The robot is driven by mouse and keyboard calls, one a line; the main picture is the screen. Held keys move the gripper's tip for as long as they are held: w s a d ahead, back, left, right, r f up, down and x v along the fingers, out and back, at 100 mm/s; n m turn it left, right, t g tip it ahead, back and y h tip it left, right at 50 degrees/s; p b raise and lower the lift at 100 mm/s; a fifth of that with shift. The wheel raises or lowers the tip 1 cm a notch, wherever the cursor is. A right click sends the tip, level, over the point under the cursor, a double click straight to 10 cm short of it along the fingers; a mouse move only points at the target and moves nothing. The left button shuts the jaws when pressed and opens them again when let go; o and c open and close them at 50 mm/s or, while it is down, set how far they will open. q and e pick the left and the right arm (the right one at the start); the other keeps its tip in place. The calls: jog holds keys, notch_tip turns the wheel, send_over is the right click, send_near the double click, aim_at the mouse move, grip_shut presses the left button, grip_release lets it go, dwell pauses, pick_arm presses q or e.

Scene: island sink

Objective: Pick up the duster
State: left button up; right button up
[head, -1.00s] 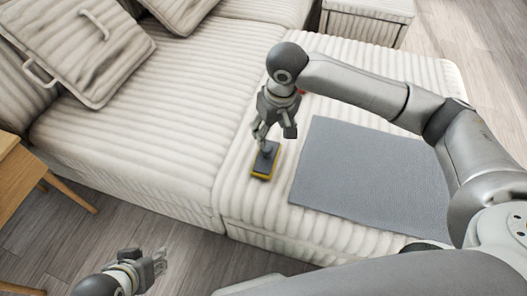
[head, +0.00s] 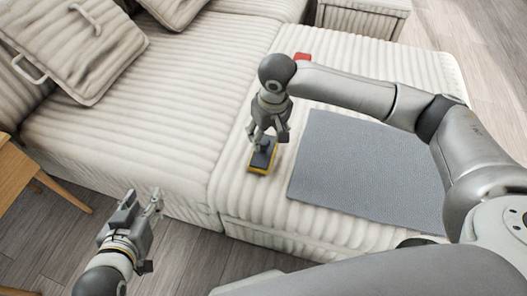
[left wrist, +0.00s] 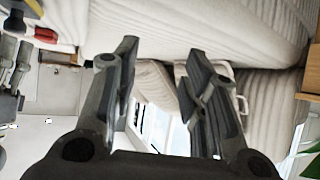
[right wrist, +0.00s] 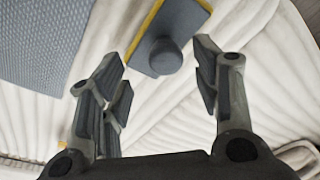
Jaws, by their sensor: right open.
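The duster (head: 262,158) is a dark grey block with a yellow edge and a grey knob-like handle. It lies on the ribbed cream sofa seat, left of the grey mat. In the right wrist view the duster (right wrist: 178,30) is at the top, its round handle just ahead of the fingers. My right gripper (head: 268,134) is over the duster's handle, fingers spread, not closed on it. My left gripper (head: 143,204) is empty at the lower left, beyond the sofa's front edge; its fingers (left wrist: 155,65) stand apart in the left wrist view.
A grey mat (head: 365,165) lies on the seat right of the duster. A red object (head: 302,57) sits behind my right wrist, mostly hidden. Cushions (head: 75,45) lean at the back left. A wooden table (head: 20,180) stands at the left edge. The seat left of the duster is clear.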

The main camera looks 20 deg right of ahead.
aim_at(264, 141)
jog(key=f, duration=0.1)
jog(key=f+b, duration=0.2)
jog(key=f, duration=0.1)
jog(key=shift+w+a, duration=0.35)
pick_arm(q)
jog(key=w+d+r+t+h, duration=0.1)
jog(key=w+r+t, duration=0.3)
jog(key=r, duration=0.6)
jog(key=shift+d+t+h, duration=0.4)
jog(key=shift+d+t, duration=0.3)
jog(key=shift+t, duration=0.4)
pick_arm(e)
jog(key=shift+f, duration=0.25)
jog(key=c, duration=1.2)
pick_arm(q)
jog(key=shift+f, duration=0.1)
pick_arm(e)
jog(key=shift+o, duration=0.2)
